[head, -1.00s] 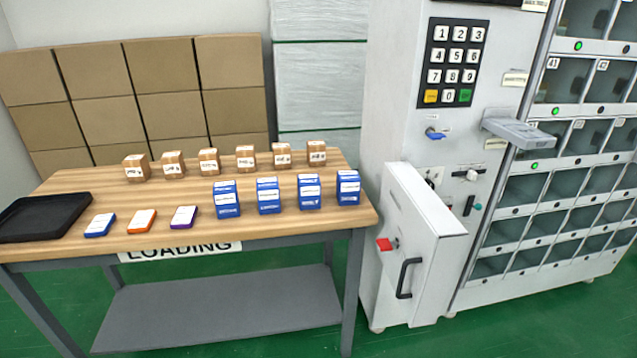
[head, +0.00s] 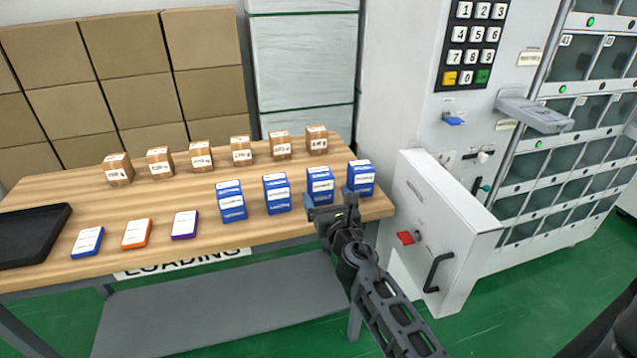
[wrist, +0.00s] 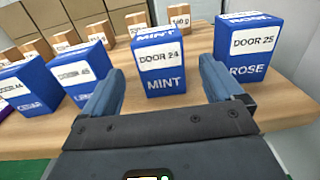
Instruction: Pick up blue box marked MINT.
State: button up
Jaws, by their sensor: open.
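The blue box marked MINT (wrist: 163,68) stands upright on the table, with a white label reading DOOR 24. In the head view it is the third blue box from the left (head: 320,183), its lower part partly hidden by my gripper. My gripper (head: 333,209) is open and empty at the table's front edge, in front of this box. In the wrist view the two fingers of my gripper (wrist: 163,82) point towards the box, which shows in the gap between them. Whether they overlap its sides in depth I cannot tell.
The blue ROSE box (wrist: 247,50) stands close on the right, another blue box (wrist: 82,72) on the left. Small brown boxes (head: 241,151) line the back. Flat packs (head: 136,234) and a black tray (head: 62,222) lie left. An open white machine door (head: 448,225) stands right of the table.

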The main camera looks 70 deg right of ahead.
aim_at(320, 181)
jog(key=x, duration=0.7)
jog(key=c, duration=1)
jog(key=shift+c, duration=0.6)
jog(key=shift+r, duration=0.15)
